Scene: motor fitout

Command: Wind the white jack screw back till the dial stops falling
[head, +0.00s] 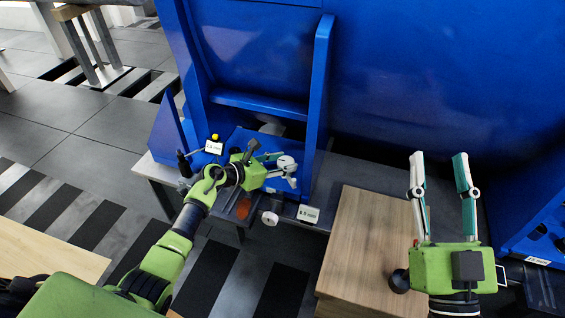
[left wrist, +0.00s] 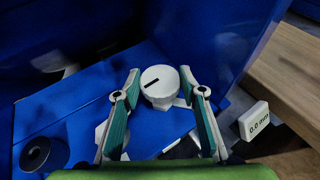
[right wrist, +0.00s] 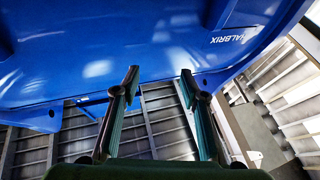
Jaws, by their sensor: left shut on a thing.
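The white jack screw (left wrist: 160,83) is a round white knob with a dark slot mark on its face, set by the blue frame. It also shows in the head view (head: 287,162). My left gripper (left wrist: 160,74) is shut on it, one finger on each side; the contact points are partly hidden. A white display (left wrist: 255,121) to the right of the knob appears to read 0.0 mm; it also shows in the head view (head: 308,213).
A second display (head: 213,147) with a yellow knob above it stands left of my left gripper. A white round part (head: 270,218) and a copper-coloured part (head: 243,207) are at the bench's front edge. A wooden top (head: 350,245) lies between my arms. A blue upright (head: 319,110) rises beside the screw.

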